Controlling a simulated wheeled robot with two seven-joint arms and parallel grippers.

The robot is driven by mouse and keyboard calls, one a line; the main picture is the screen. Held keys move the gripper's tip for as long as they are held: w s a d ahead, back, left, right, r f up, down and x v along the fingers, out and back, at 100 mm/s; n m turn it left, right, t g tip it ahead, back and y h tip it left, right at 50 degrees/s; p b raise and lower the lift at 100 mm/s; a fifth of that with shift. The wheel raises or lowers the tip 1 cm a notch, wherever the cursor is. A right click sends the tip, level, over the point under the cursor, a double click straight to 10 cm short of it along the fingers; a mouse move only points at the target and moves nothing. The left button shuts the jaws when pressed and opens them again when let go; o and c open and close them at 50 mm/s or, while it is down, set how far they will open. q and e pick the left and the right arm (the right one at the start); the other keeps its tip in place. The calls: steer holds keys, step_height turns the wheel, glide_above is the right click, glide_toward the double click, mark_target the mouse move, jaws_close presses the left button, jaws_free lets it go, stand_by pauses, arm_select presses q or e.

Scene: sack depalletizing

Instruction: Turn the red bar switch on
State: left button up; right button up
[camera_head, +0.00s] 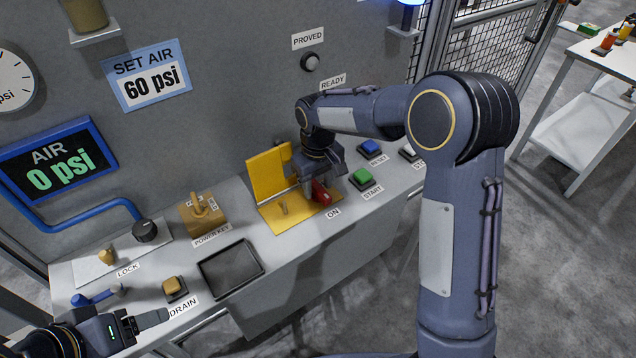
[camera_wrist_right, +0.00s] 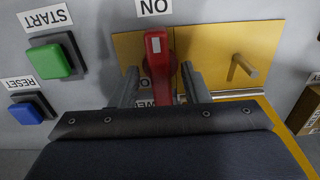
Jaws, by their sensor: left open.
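The red bar switch (camera_head: 321,193) sits on a yellow plate (camera_head: 290,220) behind the ON label (camera_head: 333,212). In the right wrist view the red bar (camera_wrist_right: 157,60) stands between my right gripper's fingers (camera_wrist_right: 160,86), its broad end near the ON label (camera_wrist_right: 155,7). A small gap shows on each side, so the fingers are open around the bar. The bar's lower part is partly hidden by the gripper body. In the head view my right gripper (camera_head: 312,186) reaches down over the switch. My left gripper (camera_head: 150,320) is open and empty by the DRAIN label, at lower left.
A raised yellow cover (camera_head: 268,174) stands behind the plate, with a small peg (camera_head: 284,208) beside the switch. Green START (camera_head: 362,177) and blue RESET (camera_head: 370,147) buttons are to the right. A black tray (camera_head: 230,268) and a power key block (camera_head: 203,214) are to the left.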

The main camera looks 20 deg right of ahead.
mark_target(318, 187)
step_height(318, 187, up, 8)
steer(key=shift+f+b, duration=0.1)
steer(key=shift+b, duration=0.25)
stand_by(0.5)
